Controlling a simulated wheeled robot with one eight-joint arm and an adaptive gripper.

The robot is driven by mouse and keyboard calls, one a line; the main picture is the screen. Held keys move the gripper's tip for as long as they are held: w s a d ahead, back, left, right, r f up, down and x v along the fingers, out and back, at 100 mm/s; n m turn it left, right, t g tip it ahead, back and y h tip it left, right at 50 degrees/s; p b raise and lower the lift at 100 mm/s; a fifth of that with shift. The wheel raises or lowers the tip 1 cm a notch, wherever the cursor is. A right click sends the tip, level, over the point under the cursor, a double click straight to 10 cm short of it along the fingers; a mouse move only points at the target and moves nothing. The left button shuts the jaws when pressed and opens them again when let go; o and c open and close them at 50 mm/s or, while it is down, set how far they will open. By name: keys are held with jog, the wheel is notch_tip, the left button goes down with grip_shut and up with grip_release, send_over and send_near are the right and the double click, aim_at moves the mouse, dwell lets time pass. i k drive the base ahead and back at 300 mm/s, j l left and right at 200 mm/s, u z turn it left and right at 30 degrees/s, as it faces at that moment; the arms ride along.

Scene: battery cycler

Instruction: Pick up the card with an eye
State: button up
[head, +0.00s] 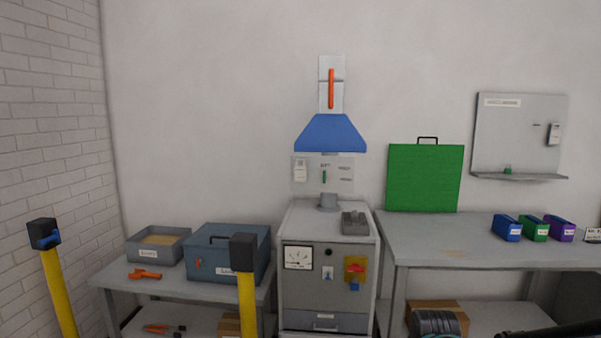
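No eye drawing can be made out at this size, so I cannot tell which card is meant. A white tag (300,170) hangs at the left of the panel above the grey cabinet. A small pale card (328,274) with a dark mark is on the cabinet front, right of the dial. Another tag (554,134) hangs at the right of the grey wall board (515,135). My gripper is not in view. A dark shape at the bottom right edge may be part of my arm.
The grey cabinet (301,218) stands between a left bench (120,281) with boxes and a right bench (425,240) with coloured bins. Two yellow posts (58,290) (248,300) stand in front, one partly covering the blue-grey box (215,262). The right bench's left part is mostly clear.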

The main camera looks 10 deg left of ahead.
aim_at(299, 170)
jog(key=i+j+z, duration=0.1)
jog(key=j+z, duration=0.15)
jog(key=z, duration=0.15)
jog(key=j+z, duration=0.3)
jog(key=z, duration=0.15)
jog(key=i+j+z, duration=0.1)
jog(key=j+z, duration=0.3)
jog(key=l, duration=0.1)
